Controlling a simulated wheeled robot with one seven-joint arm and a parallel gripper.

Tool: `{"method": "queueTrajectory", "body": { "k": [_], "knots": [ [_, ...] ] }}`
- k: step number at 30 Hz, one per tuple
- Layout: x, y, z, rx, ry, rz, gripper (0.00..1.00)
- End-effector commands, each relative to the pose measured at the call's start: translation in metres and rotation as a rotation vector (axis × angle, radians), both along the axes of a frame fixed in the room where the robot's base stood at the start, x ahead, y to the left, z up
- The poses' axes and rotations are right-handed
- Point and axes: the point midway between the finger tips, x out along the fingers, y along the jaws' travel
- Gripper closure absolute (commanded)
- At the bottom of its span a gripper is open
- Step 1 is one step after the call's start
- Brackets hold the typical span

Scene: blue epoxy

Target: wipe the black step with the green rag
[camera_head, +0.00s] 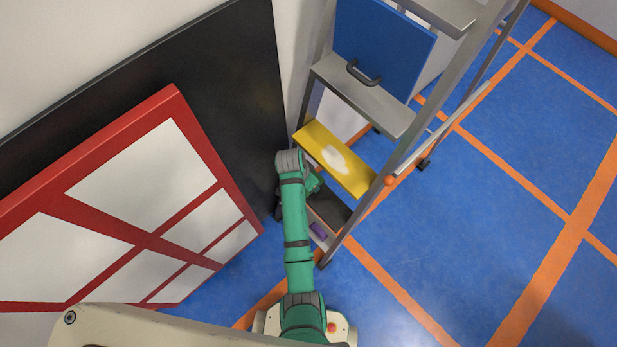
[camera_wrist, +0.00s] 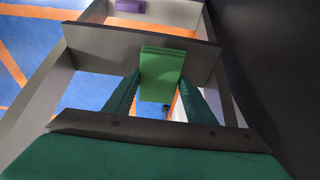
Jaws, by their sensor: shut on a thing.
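The black step (camera_head: 329,209) is a dark tread low in the metal step unit, below the yellow step; my arm covers part of its left side. In the wrist view a dark grey-brown board (camera_wrist: 95,42), seemingly this step, crosses behind the rag. The green rag (camera_wrist: 163,62) is a small folded block between the green fingers of my gripper (camera_wrist: 160,84). My gripper is shut on it. The rag overlaps the board in the picture; I cannot tell whether they touch. In the head view my gripper is mostly hidden behind my wrist, and the rag cannot be made out.
The yellow step (camera_head: 345,165) has a white patch. A grey step (camera_head: 372,100) and a blue panel (camera_head: 382,45) are above. A purple block (camera_head: 319,230) lies lower down. A black board (camera_head: 240,70) and a red-framed white panel (camera_head: 150,180) stand left. Blue floor is open right.

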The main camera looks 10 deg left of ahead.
Motion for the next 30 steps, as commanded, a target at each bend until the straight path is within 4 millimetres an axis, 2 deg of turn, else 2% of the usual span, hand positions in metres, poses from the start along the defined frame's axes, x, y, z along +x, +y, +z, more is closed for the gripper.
{"method": "queueTrajectory", "body": {
  "k": [9,30],
  "knots": [
    [0.001,-0.003,0.024,0.0,-0.001,-0.005,0.74],
    [0.001,-0.003,0.026,0.001,0.001,0.002,0.74]
  ]
}}
